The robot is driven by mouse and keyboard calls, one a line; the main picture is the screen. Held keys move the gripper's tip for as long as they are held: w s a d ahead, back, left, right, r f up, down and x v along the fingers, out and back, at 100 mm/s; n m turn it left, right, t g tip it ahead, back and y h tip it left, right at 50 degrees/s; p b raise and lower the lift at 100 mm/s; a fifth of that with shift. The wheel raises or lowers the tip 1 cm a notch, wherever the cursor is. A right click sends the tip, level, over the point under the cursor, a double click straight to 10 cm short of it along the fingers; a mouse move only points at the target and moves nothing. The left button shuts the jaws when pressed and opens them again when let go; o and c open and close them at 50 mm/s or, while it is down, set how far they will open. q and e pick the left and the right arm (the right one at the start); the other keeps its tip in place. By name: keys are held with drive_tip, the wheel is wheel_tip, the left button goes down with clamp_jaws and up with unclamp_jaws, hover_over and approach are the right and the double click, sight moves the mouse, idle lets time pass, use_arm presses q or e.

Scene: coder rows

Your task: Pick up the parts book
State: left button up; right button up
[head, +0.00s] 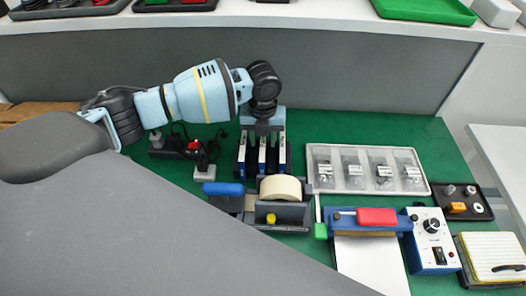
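Several slim dark books with pale spines (262,157) stand upright side by side near the back of the green mat. Which of them is the parts book I cannot read at this size. My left gripper (262,132) points down right at the top of this row, over its middle. Its fingertips overlap the books' upper ends, so I cannot tell if they are open or shut on one. My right gripper is out of view.
A tape dispenser (281,188) stands close in front of the books. A clear-lidded parts tray (365,169) lies to their right, a power strip and plugs (175,146) to their left. A blue-white control box (432,238) and yellow notepad (494,256) stand at right. A grey panel (350,75) rises behind.

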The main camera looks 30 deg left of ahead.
sight(262, 152)
use_arm(q)
drive_tip(key=shift+c, duration=0.4)
clamp_jaws()
drive_tip(key=shift+r, duration=0.1)
drive_tip(key=shift+r, duration=0.3)
drive_tip(key=shift+s+d+r, duration=0.15)
drive_tip(key=shift+s+r, duration=0.05)
drive_tip(key=s, duration=0.1)
drive_tip(key=s+d, duration=0.1)
drive_tip(key=s, duration=0.1)
drive_tip(key=shift+s+d+r, duration=0.15)
drive_tip(key=shift+d+r, duration=0.15)
drive_tip(key=shift+r, duration=0.05)
wheel_tip(262, 152, up, 13)
drive_tip(key=shift+p, duration=0.45)
